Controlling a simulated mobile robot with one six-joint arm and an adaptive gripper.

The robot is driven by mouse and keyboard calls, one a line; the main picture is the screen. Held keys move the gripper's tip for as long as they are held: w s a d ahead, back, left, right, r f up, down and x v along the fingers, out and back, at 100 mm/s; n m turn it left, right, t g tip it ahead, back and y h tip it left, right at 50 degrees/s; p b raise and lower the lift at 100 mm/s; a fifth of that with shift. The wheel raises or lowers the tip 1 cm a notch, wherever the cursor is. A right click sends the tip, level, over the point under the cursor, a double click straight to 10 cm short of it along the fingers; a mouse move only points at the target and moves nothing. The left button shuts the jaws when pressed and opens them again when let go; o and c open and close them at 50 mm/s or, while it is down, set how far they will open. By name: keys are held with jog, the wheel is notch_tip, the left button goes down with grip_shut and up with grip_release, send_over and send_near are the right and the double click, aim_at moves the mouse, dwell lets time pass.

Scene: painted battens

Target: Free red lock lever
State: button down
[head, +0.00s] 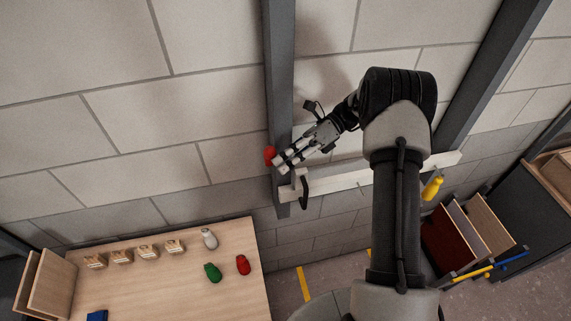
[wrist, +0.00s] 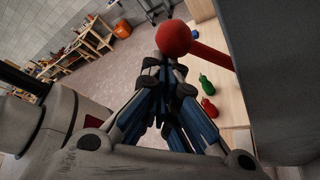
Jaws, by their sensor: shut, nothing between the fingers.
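The red lock lever shows in the head view as a red knob (head: 269,155) at the left side of a dark upright post (head: 281,100). In the wrist view its round red ball (wrist: 173,38) and red stem (wrist: 212,55) stand just beyond my fingertips. My gripper (head: 280,165) is shut and empty, with its tips close beside the knob. In the wrist view my gripper (wrist: 168,68) points at the ball; whether they touch I cannot tell. A pale horizontal batten (head: 335,179) with a black handle (head: 304,188) runs below my gripper.
A wooden table (head: 150,285) at lower left holds a white bottle (head: 209,238), a green bottle (head: 213,272), a red bottle (head: 243,265) and several small wooden blocks. A yellow object (head: 432,188) hangs near the batten's right end.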

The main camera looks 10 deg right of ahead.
jog(key=s+f, duration=0.3)
jog(key=v, duration=1)
jog(key=shift+d, duration=0.25)
jog(key=shift+r, duration=0.1)
jog(key=s, duration=1.4)
jog(key=shift+s, duration=0.4)
